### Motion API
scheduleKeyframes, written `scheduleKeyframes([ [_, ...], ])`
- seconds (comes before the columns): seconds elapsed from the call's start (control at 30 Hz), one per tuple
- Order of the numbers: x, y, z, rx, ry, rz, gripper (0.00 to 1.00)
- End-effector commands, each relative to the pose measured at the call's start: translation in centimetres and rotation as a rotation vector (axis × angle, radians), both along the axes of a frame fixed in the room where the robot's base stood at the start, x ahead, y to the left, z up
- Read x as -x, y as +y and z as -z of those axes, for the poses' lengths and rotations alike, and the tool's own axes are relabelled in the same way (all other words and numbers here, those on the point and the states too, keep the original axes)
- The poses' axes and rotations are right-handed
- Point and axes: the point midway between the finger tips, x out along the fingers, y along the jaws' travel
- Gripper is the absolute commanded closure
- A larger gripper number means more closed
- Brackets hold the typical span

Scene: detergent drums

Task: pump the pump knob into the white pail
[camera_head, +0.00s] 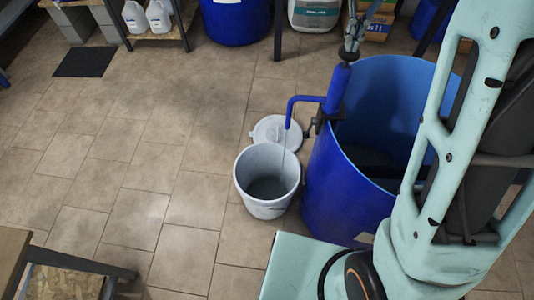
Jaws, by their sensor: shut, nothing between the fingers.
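The blue drum (345,200) stands open on the floor, with dark contents low inside. A blue hand pump (337,90) is clamped to its left rim, and its spout (305,99) bends left and down over the white pail (267,205). A thin stream runs from the spout into the pail, which has greyish liquid inside. My gripper (349,56) is shut at the top of the pump, with nothing between its fingers. It looks to be touching or just above the pump knob, which I cannot make out clearly.
A white lid (277,132) lies on the tiles just behind the pail. Another blue drum (235,22) and shelves with white jugs (158,16) stand at the back. A table corner (15,262) is at lower left. The floor left of the pail is clear.

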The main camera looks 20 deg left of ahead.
Motion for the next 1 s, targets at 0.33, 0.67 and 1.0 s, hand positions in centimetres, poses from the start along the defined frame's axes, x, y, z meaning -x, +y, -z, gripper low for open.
scheduleKeyframes([
  [0.33, 0.2, 0.0, 0.4, 0.002, 0.008, 0.000, 1.00],
  [0.67, 0.2, 0.0, -2.5, 0.001, 0.007, 0.000, 1.00],
  [1.0, 0.2, 0.0, -5.6, 0.001, 0.006, 0.000, 1.00],
])
